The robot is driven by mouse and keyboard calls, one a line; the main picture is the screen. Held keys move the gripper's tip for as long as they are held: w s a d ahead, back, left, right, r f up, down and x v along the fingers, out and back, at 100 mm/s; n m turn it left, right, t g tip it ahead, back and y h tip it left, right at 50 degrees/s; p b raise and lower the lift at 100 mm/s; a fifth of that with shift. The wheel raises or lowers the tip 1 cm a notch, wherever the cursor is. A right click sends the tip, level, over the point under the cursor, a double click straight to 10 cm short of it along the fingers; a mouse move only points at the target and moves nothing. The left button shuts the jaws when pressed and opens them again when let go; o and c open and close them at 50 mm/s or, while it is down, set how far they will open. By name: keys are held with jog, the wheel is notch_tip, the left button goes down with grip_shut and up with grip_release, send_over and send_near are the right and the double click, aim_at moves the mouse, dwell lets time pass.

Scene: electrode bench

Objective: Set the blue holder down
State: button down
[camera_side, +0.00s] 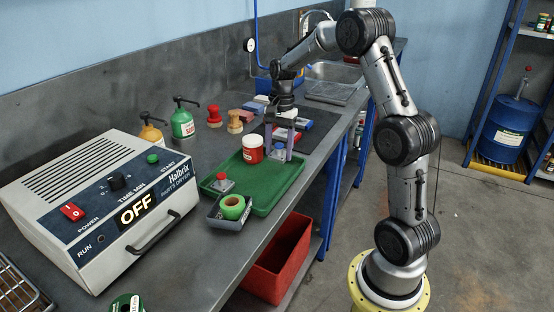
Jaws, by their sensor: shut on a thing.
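My gripper (280,150) points down at the far end of the green tray (268,190). It is shut on the blue holder (279,148), whose blue top shows low between the two fingers. The fingers partly hide the holder, and I cannot tell whether its base touches the tray or hangs just above it. A similar holder with a red top (222,179) stands upright at the near left end of the tray.
A red jar with a white lid (252,150) stands close left of my gripper. A grey bin with green tape (232,207) sits at the tray's near end. The parts dryer (110,200) fills the near left. The middle of the tray is clear.

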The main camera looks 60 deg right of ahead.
aim_at(277, 159)
jog(key=shift+w+d+f, duration=0.15)
jog(key=shift+w+f, duration=0.15)
jog(key=shift+f, duration=0.05)
jog(key=shift+w+d+f, duration=0.1)
jog(key=shift+w+f, duration=0.05)
jog(key=shift+f, duration=1.55)
jog(key=shift+f, duration=0.2)
jog(key=shift+c, duration=0.6)
grip_release()
jog(key=shift+r, duration=0.1)
